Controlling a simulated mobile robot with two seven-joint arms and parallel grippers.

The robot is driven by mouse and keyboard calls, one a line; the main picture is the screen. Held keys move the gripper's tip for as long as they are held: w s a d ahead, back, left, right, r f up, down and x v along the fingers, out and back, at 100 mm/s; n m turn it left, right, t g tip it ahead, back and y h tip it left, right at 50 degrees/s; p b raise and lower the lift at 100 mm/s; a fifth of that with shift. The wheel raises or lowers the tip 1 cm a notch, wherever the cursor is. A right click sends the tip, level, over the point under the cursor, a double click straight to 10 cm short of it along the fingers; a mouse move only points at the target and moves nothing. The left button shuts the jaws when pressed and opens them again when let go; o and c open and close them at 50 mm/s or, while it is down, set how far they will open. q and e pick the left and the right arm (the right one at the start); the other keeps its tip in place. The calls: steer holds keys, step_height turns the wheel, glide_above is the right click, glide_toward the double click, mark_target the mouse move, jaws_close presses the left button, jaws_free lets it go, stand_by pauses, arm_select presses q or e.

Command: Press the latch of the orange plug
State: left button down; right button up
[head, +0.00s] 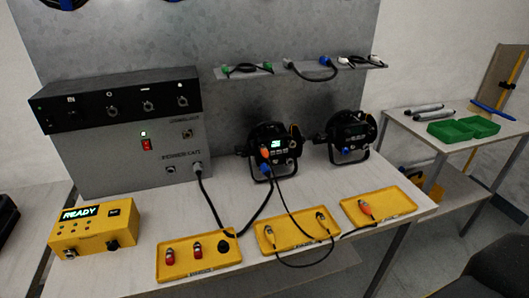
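An orange plug (265,153) sits at the front of the left par can (282,139), beside its lit display. A dark cable runs down from there to the middle yellow tray (268,247). Its latch is too small to make out. Another orange-tipped connector (366,209) lies in the right yellow tray (399,197). The right par can (352,128) stands behind, with a blue connector at its front. Neither of my grippers is in view.
A grey power unit (140,158) with a red switch stands at the left. A yellow box (92,228) reading READY is in front of it. The left yellow tray (222,272) holds red-ended connectors. A shelf (300,73) with short cables hangs behind. Green bins (463,130) stand on a right-hand table.

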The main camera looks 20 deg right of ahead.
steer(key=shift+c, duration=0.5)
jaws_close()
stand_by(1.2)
